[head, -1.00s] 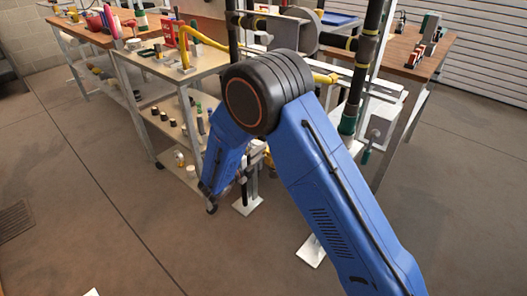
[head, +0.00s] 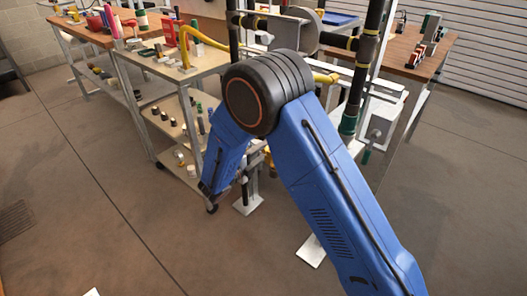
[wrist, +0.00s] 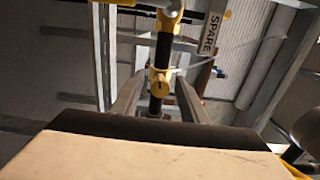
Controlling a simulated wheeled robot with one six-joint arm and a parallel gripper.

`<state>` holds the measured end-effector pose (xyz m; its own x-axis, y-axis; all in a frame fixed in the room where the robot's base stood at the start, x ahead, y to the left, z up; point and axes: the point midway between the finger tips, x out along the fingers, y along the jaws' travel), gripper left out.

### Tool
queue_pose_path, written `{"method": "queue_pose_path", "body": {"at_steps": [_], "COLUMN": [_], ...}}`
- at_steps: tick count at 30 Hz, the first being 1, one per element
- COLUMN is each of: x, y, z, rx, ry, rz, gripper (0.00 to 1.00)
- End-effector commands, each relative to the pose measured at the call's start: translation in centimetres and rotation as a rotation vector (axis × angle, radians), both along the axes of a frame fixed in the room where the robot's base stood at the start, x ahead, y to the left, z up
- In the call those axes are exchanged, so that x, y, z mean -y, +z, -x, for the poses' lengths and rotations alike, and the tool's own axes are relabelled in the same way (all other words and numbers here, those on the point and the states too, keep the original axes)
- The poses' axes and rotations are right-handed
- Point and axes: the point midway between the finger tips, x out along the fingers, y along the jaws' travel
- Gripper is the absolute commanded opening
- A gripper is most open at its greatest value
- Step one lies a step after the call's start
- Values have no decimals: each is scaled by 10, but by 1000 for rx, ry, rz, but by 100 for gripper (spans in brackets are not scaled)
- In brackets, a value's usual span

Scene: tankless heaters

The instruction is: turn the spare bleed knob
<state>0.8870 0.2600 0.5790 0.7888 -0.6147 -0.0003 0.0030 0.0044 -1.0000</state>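A yellow fitting with a yellow knob (wrist: 160,81) sits on a dark upright pipe in the wrist view. A tag reading SPARE (wrist: 211,32) is on a bar to its upper right. My gripper (wrist: 160,98) is open, with one grey finger on each side of the pipe. The yellow knob shows between and just beyond the fingers; I cannot tell whether they touch it. In the head view my blue arm reaches down in front of the pipe frame, and the gripper and the knob are hidden.
Dark pipes (head: 368,50) and a yellow pipe (head: 205,40) rise close around my arm. A shelf cart (head: 192,70) with small parts stands at the left. A wooden-topped bench (head: 432,62) is at the right. The floor at the front left is clear.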

Motion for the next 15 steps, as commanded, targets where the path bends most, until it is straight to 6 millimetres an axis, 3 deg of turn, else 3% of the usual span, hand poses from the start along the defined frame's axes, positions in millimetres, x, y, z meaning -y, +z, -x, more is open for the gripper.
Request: {"method": "queue_pose_path", "body": {"at_steps": [5,15], "x": [-7,-46], "y": [0,0], "z": [8,58], "rx": [0,0], "ry": [2,4], "rz": [0,0], "gripper": [40,40]}}
